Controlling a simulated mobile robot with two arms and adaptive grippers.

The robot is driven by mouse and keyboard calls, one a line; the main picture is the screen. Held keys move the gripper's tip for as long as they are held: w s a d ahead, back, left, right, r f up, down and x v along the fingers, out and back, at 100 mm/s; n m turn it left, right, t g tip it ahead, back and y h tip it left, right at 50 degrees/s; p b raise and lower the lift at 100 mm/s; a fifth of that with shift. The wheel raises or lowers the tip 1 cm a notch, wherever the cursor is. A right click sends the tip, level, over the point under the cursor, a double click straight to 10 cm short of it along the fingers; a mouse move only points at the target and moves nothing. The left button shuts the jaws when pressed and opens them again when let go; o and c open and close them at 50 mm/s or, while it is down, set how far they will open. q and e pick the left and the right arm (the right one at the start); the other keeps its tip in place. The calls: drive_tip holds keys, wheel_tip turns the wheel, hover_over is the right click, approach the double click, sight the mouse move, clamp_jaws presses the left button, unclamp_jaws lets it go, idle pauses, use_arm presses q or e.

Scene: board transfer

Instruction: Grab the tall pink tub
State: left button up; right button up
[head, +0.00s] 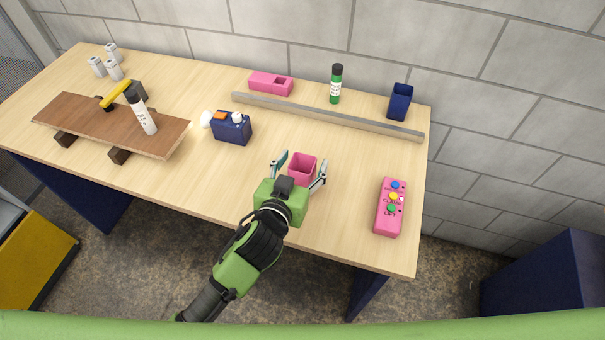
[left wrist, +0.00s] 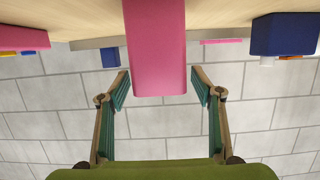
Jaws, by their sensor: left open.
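The tall pink tub (head: 302,166) stands on the table near its front edge, right of centre in the head view. In the left wrist view the same tub (left wrist: 155,50) hangs down from the top, since that picture is upside down. My left gripper (head: 304,164) is open, with one finger on each side of the tub. In the left wrist view, gaps show between the tub and both fingertips (left wrist: 163,83). The tub's lower part is hidden behind the gripper in the head view. My right gripper is not in view.
A navy box (head: 231,128) stands left of the tub, and a pink button box (head: 390,208) lies right of it. A grey bar (head: 325,116) lies behind, with a low pink tray (head: 270,83), green bottle (head: 336,84) and navy tub (head: 400,102) beyond. A wooden board (head: 90,120) stands left.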

use_arm(q)
drive_tip(key=c, duration=1.2)
